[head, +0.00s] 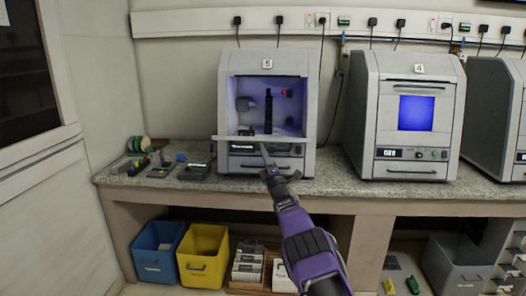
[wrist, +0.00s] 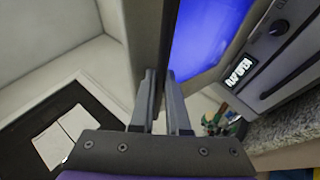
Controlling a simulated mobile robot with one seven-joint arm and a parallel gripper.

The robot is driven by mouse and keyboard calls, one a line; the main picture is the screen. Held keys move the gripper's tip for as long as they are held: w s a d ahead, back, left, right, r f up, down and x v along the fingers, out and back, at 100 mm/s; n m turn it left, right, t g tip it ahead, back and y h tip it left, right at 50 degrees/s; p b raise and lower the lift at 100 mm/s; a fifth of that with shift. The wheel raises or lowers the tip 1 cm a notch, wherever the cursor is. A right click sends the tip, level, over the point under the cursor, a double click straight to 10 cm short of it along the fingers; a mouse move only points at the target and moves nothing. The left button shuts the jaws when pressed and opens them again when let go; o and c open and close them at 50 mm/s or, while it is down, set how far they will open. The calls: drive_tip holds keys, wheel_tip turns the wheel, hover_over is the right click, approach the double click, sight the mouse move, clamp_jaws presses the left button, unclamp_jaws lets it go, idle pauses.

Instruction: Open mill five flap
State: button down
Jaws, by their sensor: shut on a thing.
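Mill five (head: 226,95) stands on the bench with a "5" label on top. Its front opening is uncovered and shows a lit interior with dark fittings. The flap (head: 299,140) sticks out edge-on as a thin grey bar below the opening. The mill's small display (wrist: 238,72) seems to read "FLAP OPEN". The exact grip point is partly hidden.
Mill four (head: 447,110) stands to the right with its flap closed, and another mill is beyond it. Small tools and a dark box (head: 193,172) lie on the bench at left. Blue (head: 157,262) and yellow (head: 204,262) bins stand below the bench (head: 330,185).

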drive_tip(key=c, duration=0.9)
unclamp_jaws()
drive_tip(key=shift+w+d+f, duration=0.25)
drive_tip(key=shift+w+f, duration=0.1)
drive_tip(key=shift+f, duration=0.15)
drive_tip(key=shift+r, duration=0.2)
drive_tip(key=shift+s+a+r, duration=0.1)
drive_tip(key=shift+r, duration=0.15)
drive_tip(key=p+v, duration=0.1)
drive_tip(key=v, duration=1.6)
drive_tip(key=shift+s+f, duration=0.15)
drive_tip(key=shift+f, duration=0.2)
